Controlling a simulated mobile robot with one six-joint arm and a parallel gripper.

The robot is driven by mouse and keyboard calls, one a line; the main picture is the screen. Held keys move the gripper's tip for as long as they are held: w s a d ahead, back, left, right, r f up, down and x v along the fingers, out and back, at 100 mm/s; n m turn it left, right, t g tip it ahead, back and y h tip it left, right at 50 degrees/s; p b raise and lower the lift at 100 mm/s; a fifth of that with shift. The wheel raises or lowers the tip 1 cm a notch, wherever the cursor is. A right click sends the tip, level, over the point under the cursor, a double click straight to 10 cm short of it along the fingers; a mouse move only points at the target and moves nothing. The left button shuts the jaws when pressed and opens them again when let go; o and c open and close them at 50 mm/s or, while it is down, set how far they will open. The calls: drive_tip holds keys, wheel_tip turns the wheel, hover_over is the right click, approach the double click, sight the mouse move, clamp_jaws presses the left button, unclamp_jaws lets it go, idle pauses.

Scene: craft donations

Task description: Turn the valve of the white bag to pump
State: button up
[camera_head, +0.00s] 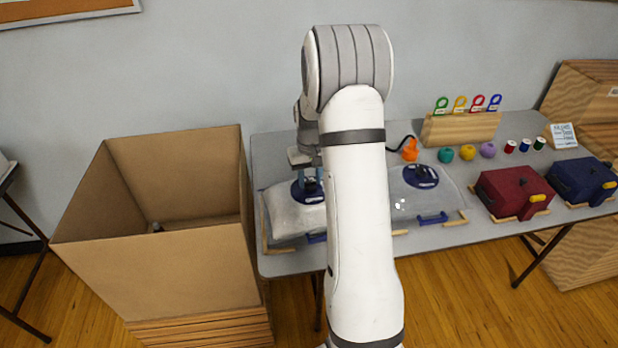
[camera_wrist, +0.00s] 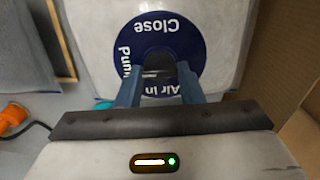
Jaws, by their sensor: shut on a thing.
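The white bag (camera_head: 284,212) lies on the left end of the grey table, and its pale surface also fills much of the wrist view (camera_wrist: 90,25). Its round blue valve plate (camera_wrist: 178,44) carries the white words Close, Pump and Air In. My gripper (camera_head: 311,178) is above this valve, pointing down. In the wrist view my gripper's two blue-grey fingers (camera_wrist: 159,88) are shut on the dark valve knob (camera_wrist: 160,68) at the middle of the plate. The fingers hide part of the plate, and which word the knob points to is hard to tell.
A tall open cardboard box (camera_head: 185,270) stands close left of the table. A second, greyer bag (camera_head: 440,200) lies to the right, partly behind my arm. An orange pump (camera_head: 410,150), a red box (camera_head: 510,190) and a blue box (camera_head: 580,180) are farther right.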

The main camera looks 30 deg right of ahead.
sight(310, 181)
drive_tip(key=o, duration=1)
drive_tip(key=shift+r, duration=0.1)
wheel_tip(310, 181, up, 8)
drive_tip(key=shift+f+b, duration=0.15)
drive_tip(key=shift+b, duration=0.2)
